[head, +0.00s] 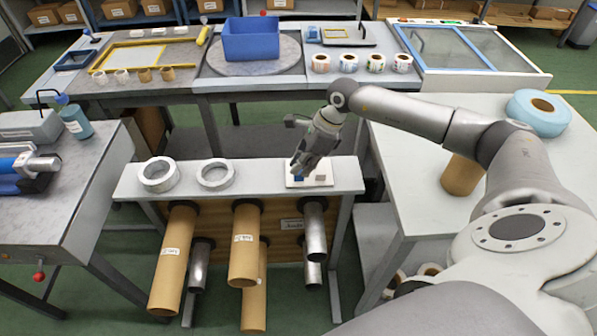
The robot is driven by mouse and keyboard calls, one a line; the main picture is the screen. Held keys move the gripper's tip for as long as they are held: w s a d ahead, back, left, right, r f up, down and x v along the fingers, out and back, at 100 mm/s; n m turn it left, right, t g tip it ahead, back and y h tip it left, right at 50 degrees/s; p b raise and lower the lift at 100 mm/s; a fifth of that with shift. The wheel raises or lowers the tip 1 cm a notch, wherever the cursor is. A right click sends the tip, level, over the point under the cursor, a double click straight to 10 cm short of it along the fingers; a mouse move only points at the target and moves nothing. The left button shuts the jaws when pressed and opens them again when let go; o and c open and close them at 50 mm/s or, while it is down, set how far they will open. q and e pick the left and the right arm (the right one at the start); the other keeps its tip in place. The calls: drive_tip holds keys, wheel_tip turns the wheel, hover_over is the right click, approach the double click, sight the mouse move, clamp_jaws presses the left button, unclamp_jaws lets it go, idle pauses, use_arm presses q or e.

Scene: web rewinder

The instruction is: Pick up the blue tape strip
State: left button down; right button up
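A small white tray (318,183) lies at the right end of the narrow grey bench. A small dark blue patch, which looks like the blue tape strip (298,179), shows on its left part. A reddish-brown patch (319,177) shows beside it. My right gripper (297,171) points down over the left part of the tray, right at the blue strip, and partly hides it. I cannot tell whether its fingers touch the strip or how far apart they are. My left gripper is not in view.
Two white rings, one at the left (158,174) and one nearer the middle (215,174), lie on the same bench (262,176). Cardboard and metal tubes stick out below. Behind stands a table with a blue bin (250,40) and several label rolls. A side table with a light blue roll (538,112) is at right.

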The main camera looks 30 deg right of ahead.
drive_tip(key=x, duration=0.3)
drive_tip(key=shift+f, duration=0.3)
clamp_jaws()
drive_tip(key=shift+r, duration=0.15)
